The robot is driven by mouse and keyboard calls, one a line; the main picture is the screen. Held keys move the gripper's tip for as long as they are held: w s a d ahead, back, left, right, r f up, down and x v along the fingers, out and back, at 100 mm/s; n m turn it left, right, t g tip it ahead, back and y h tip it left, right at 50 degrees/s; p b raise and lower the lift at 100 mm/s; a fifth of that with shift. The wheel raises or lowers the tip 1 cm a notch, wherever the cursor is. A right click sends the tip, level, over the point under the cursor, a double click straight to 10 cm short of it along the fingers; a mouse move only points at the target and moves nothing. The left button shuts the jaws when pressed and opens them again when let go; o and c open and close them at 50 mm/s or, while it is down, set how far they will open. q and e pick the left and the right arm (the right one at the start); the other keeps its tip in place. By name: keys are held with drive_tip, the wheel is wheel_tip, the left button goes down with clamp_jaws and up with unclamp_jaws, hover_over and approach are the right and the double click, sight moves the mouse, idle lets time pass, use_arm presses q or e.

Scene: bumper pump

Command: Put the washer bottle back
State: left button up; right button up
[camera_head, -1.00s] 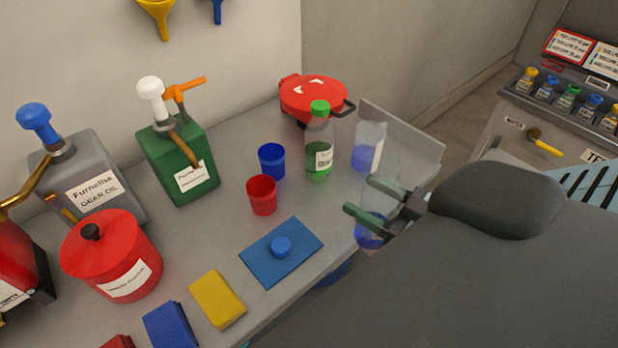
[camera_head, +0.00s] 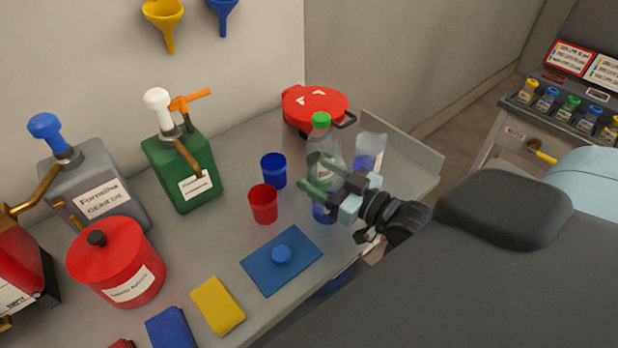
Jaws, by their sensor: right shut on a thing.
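My right gripper (camera_head: 315,190) reaches in from the right over the bench and is shut on a clear bottle with blue liquid (camera_head: 325,214). The gripper covers much of this bottle, and I cannot tell whether its base touches the bench. A similar clear container with blue liquid (camera_head: 369,151) stands behind the gripper, near the bench's right end. My left gripper is not in view.
The blue cup (camera_head: 273,170) and red cup (camera_head: 263,204) stand close left of my gripper. A blue plate with a knob (camera_head: 281,261) lies in front. A red round item (camera_head: 315,104) is behind. A low panel (camera_head: 402,140) edges the bench's right end. Green (camera_head: 181,170) and grey (camera_head: 97,195) pump cans stand left.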

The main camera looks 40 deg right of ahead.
drive_tip(key=shift+d+x, duration=0.1)
drive_tip(key=shift+x, duration=0.5)
drive_tip(key=shift+d+x, duration=0.15)
drive_tip(key=shift+x, duration=0.5)
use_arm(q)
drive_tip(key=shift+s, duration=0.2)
use_arm(e)
drive_tip(key=shift+w+a+f, duration=0.1)
drive_tip(key=shift+w+f, duration=0.05)
drive_tip(key=shift+w, duration=0.3)
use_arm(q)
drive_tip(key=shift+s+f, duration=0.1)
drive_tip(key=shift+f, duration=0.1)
use_arm(e)
drive_tip(key=f, duration=0.3)
drive_tip(key=shift+w+f, duration=0.25)
drive_tip(key=shift+w, duration=0.15)
drive_tip(key=shift+f, duration=0.2)
drive_tip(key=o, duration=0.9)
